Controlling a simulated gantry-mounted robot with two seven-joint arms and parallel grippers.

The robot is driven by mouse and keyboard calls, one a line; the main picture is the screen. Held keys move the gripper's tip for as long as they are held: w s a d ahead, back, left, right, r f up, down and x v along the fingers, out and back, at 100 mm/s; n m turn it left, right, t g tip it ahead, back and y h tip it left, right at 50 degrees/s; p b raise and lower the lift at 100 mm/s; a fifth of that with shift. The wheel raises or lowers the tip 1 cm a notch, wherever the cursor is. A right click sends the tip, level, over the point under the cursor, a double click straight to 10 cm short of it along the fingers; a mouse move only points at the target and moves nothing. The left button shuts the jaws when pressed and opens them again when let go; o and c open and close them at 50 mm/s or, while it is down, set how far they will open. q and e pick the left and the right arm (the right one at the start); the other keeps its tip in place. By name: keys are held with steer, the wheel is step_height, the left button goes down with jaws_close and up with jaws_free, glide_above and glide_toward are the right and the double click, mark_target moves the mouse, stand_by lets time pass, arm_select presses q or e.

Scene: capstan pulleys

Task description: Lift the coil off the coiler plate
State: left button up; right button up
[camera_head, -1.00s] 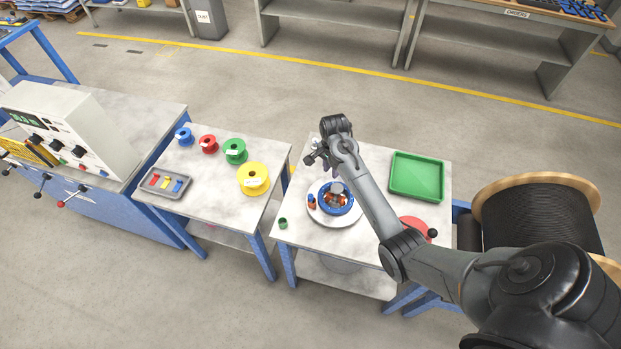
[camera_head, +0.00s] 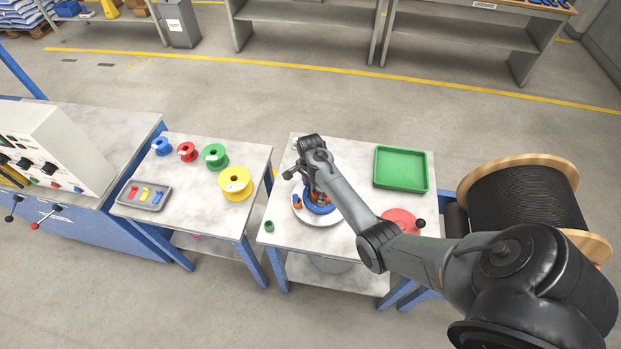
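The blue ring-shaped coil (camera_head: 321,209) lies on the round white coiler plate (camera_head: 299,216) on the right-hand table. Orange parts (camera_head: 297,202) show at the plate's left and inside the coil. My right arm reaches in from the lower right and hides the coil's upper right part. My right gripper (camera_head: 303,178) is above the coil's far left side, small and dark against my wrist. Its fingertips are not clear, and I cannot tell whether they touch the coil. My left gripper is not in view.
A green tray (camera_head: 401,168) stands at the table's back right. A red disc with a black knob (camera_head: 402,219) lies under my forearm. Spools, including a yellow one (camera_head: 236,184), stand on the left table. A large cable drum (camera_head: 525,205) is right.

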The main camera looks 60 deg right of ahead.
steer(key=shift+f, duration=0.3)
jaws_close()
step_height(320, 180, up, 2)
steer(key=shift+p, duration=1.1)
step_height(320, 180, up, 3)
steer(key=p, duration=0.3)
steer(key=shift+f, duration=0.2)
steer(key=shift+r+p, duration=0.25)
steer(key=shift+p, duration=0.05)
